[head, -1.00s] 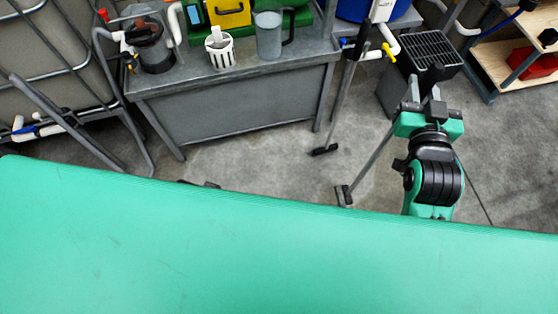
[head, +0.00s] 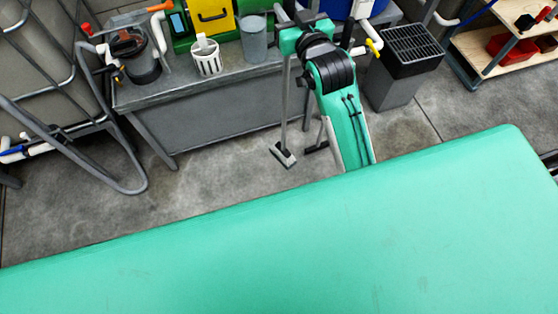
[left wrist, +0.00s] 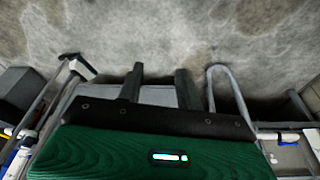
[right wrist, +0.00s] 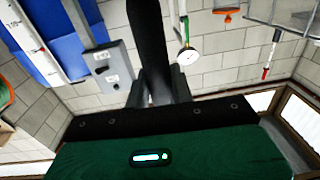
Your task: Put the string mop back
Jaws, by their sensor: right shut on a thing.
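My right gripper (head: 303,15) is raised in front of the bench's right end, shut on the dark upper handle of the string mop. The mop's grey pole (head: 286,100) hangs down from it, slightly tilted, to a short bar-like head (head: 283,154) at or just above the floor; I cannot tell which. No strings can be made out on it. In the right wrist view, the dark handle (right wrist: 147,40) runs up between the fingers. My left gripper (left wrist: 160,78) is open and empty in its own wrist view; it is not in the head view.
A grey metal bench (head: 220,110) carries a white slotted cup (head: 207,58), a clear jug (head: 253,40) and a yellow case (head: 212,14). Another tool's foot (head: 316,148) shows behind my arm. A grey grated bin (head: 405,65) stands right. Wooden shelving (head: 490,55) is farther right.

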